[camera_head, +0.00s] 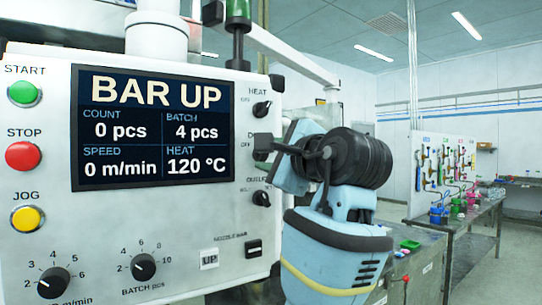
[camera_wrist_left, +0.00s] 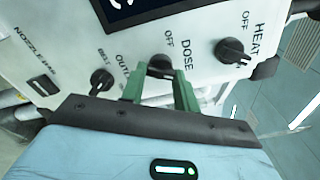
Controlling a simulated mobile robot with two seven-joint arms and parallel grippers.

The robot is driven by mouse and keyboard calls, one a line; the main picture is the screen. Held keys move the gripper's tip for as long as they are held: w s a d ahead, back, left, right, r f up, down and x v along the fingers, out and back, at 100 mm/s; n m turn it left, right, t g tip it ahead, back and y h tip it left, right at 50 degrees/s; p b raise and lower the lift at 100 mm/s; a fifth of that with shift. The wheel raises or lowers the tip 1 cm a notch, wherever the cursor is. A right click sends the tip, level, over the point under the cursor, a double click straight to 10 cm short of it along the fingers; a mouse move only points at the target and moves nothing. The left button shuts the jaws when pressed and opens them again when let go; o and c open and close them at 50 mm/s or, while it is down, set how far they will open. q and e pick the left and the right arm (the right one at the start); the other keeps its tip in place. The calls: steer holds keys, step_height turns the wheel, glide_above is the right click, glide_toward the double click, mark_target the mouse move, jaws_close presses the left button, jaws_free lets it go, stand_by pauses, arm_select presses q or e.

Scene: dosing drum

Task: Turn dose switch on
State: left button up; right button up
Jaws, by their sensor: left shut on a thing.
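The dose switch (camera_wrist_left: 160,68) is a black rotary knob on the white control panel, under the label DOSE with OFF beside it. The green fingers of my left gripper (camera_wrist_left: 159,84) stand on both sides of it and are shut on it. In the head view the blue and black left gripper (camera_head: 284,152) reaches the panel's right edge and covers most of the dose switch and its label. Which way the knob points is hard to tell. My right gripper is not in view.
The heat knob (camera_head: 261,109) sits above the dose switch and the outlet knob (camera_head: 261,198) below it. The display (camera_head: 152,128) reads BAR UP, 0 pcs and 0 m/min. A nozzle rocker switch (camera_head: 254,248) is lower down. A workbench (camera_head: 460,222) stands at the far right.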

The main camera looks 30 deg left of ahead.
arm_select(q)
steer(key=shift+m, duration=0.3)
steer(key=o, duration=1)
steer(key=shift+c, duration=0.2)
steer(key=v, duration=0.8)
